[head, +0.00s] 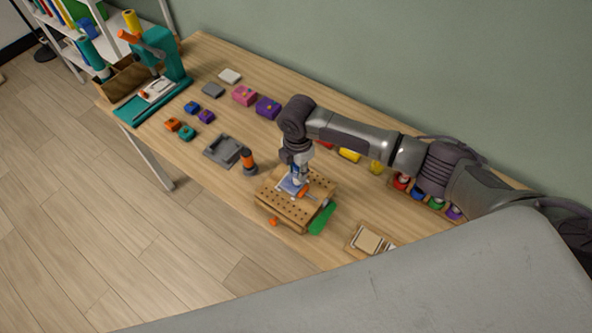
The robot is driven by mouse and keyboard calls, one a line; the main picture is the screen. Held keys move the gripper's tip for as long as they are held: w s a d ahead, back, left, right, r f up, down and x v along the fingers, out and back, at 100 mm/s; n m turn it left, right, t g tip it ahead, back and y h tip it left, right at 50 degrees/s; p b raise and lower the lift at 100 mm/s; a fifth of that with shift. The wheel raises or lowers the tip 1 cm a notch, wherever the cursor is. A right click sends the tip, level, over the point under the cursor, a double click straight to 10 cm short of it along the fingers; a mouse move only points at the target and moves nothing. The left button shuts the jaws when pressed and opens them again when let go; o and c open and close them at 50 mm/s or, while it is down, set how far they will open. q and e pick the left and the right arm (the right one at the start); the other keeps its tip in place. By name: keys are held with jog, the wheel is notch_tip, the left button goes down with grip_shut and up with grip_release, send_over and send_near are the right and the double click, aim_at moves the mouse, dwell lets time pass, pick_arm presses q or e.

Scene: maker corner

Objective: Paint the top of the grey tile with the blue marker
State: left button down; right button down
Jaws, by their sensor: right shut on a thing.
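My right gripper (297,172) reaches down over the perforated wooden block (283,208) near the front edge of the table. It is shut on a slim thing, taken to be the blue marker, which the fingers mostly hide. A small tile (287,188) lies on top of the block under the gripper, and its visible part looks bluish grey. Whether the marker tip touches the tile is too small to tell. An orange piece (304,194) sits beside the tile on the block. My left gripper is not in view.
A dark grey tray (222,151) and an orange-and-black upright tool (249,161) stand left of the block. A green piece (321,219) lies against its right side. A rack of coloured items (420,196) is at right. A teal press (170,65) stands at the far left.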

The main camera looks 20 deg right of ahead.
jog(key=shift+w+d, duration=0.3)
jog(key=shift+w, duration=0.05)
jog(key=shift+w+a, duration=0.1)
jog(key=shift+w+a+b, duration=0.3)
jog(key=shift+w+a, duration=0.1)
